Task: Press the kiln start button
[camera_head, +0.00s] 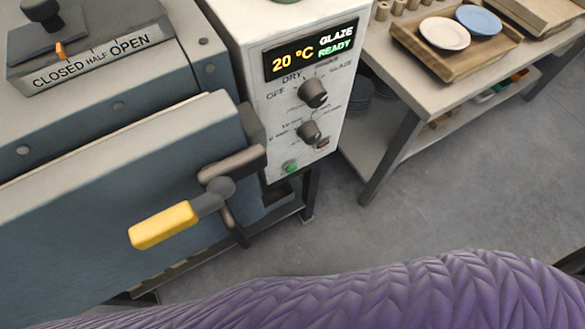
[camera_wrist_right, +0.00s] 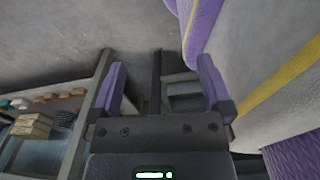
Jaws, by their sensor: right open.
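The kiln (camera_head: 95,190) is a blue-grey box on the left of the head view. Its white control panel (camera_head: 256,110) has a lit display (camera_head: 312,50) reading "20 °C GLAZE READY". Two dark knobs, an upper one (camera_head: 313,93) and a lower one (camera_head: 310,132), sit below it. The green start button (camera_head: 290,167) is low on the panel, uncovered. My right gripper (camera_wrist_right: 162,75) shows only in the right wrist view, its purple fingers spread and nothing between them. My left gripper is in neither view.
The kiln's latch has a yellow handle (camera_head: 163,225) jutting out left of the button. A lever on top has its orange pointer (camera_head: 60,50) near CLOSED. A table (camera_head: 400,75) at upper right bears a wooden tray (camera_head: 497,55) with a white and a blue plate.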

